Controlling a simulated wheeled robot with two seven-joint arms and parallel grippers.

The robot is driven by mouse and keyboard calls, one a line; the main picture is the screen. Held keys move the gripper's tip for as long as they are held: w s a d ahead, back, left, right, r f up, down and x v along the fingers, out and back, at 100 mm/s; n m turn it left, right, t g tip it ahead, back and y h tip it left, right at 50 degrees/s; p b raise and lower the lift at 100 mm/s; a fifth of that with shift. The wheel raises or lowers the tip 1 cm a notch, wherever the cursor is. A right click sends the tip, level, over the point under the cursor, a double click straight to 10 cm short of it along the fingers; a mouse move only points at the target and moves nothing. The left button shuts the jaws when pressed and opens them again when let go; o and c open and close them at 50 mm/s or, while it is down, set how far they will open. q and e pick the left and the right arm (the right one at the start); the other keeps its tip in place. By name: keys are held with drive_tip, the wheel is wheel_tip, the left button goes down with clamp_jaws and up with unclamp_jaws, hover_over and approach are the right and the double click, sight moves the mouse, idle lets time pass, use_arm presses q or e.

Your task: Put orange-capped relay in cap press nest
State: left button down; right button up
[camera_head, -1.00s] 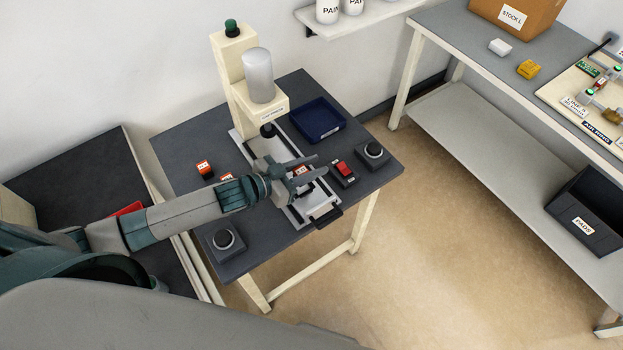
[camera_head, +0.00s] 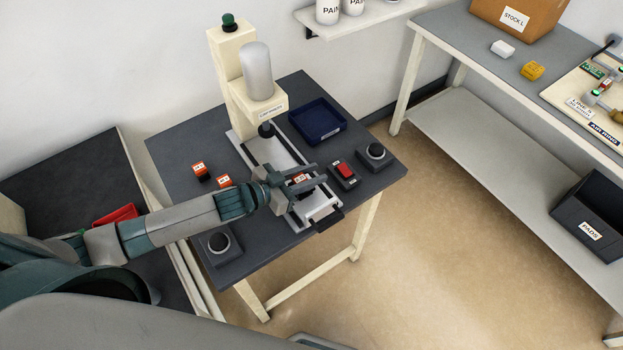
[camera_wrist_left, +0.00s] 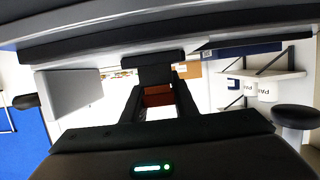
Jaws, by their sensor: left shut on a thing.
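My left gripper (camera_head: 302,181) is over the front of the cap press slide and is shut on an orange-capped relay (camera_head: 300,178). The relay's orange-brown side (camera_wrist_left: 157,97) shows between the fingers in the left wrist view. The cap press (camera_head: 236,85) is a cream column with a grey cylinder and a dark ram. Its pale slide (camera_head: 318,213) runs forward below the gripper. The gripper hides the nest, so I cannot tell whether the relay touches it. My right gripper is not in view.
Two more orange-capped relays, one at the left (camera_head: 201,171) and one nearer the arm (camera_head: 223,181), stand on the dark table (camera_head: 180,140). A blue tray (camera_head: 318,120), a red switch box (camera_head: 344,173) and two black button boxes, at right (camera_head: 375,155) and front left (camera_head: 218,243), surround the press.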

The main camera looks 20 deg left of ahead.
use_arm(q)
drive_tip(key=shift+f, duration=0.15)
drive_tip(key=c, duration=1.4)
unclamp_jaws()
drive_tip(key=shift+s+a, duration=0.45)
drive_tip(key=shift+s, duration=0.1)
drive_tip(key=b+v, duration=0.2)
drive_tip(key=v, duration=0.7)
drive_tip(key=shift+w+b, duration=0.1)
drive_tip(key=shift+b, duration=0.2)
drive_tip(key=shift+s+a+r, duration=0.3)
drive_tip(key=shift+s+r, duration=0.1)
drive_tip(key=shift+s, duration=0.05)
drive_tip(key=shift+s+a+r, duration=0.15)
drive_tip(key=shift+s, duration=0.05)
